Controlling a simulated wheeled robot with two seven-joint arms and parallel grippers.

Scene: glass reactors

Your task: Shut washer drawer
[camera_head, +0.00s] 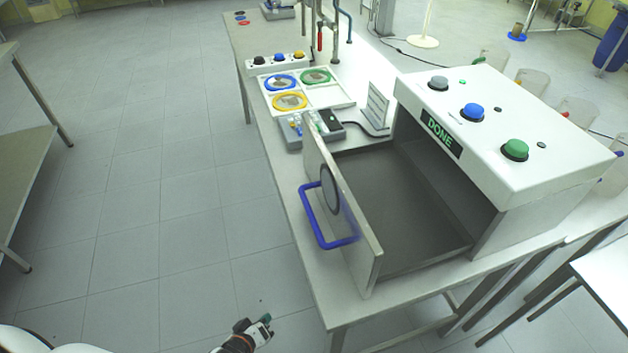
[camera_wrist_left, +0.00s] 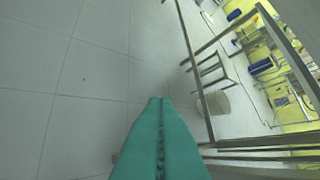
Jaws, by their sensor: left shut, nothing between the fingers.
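The washer (camera_head: 500,125) is a white box on the table, with a "DONE" label and grey, blue and green buttons on top. Its drawer (camera_head: 420,215) is pulled out to the left and looks empty. The drawer front (camera_head: 345,215) stands upright with a blue handle (camera_head: 313,222) on its outer face. My left gripper (camera_head: 265,320) is low in the head view, below and left of the drawer front, apart from it. In the left wrist view its green fingers (camera_wrist_left: 160,135) are together with nothing between them. My right gripper is not in view.
The table (camera_head: 300,215) also bears a white tray with blue, green and yellow rings (camera_head: 305,92), a small device (camera_head: 318,130) and a button box (camera_head: 278,62). Open tiled floor (camera_head: 150,200) lies left of the table. Another table (camera_head: 25,170) stands at the far left.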

